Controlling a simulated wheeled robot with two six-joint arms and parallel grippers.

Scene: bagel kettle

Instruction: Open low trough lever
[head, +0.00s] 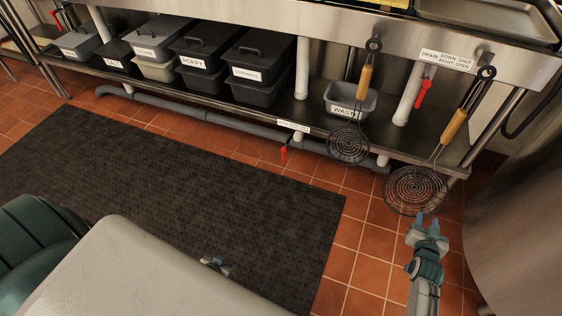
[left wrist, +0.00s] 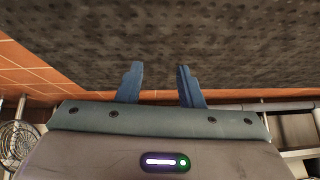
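A low red lever (head: 283,154) hangs downward from the grey pipe (head: 225,122) under the shelf, just above the tiled floor. A small white label (head: 293,126) is above it, too small to read. My left gripper (head: 216,264) is low over the dark mat, well short of the lever and partly hidden behind my body. In the left wrist view its two blue fingers (left wrist: 160,85) are apart with nothing between them. My right gripper (head: 428,220) is at the right, its fingers apart and empty, just below the larger hanging strainer in the picture.
A second red lever (head: 422,92) sits on a white pipe under the drain sign (head: 447,60). Two wire strainers (head: 348,142) (head: 416,190) hang at the right. Lidded bins (head: 262,66) and a waste tub (head: 350,100) stand on the shelf. The mat (head: 180,180) is clear.

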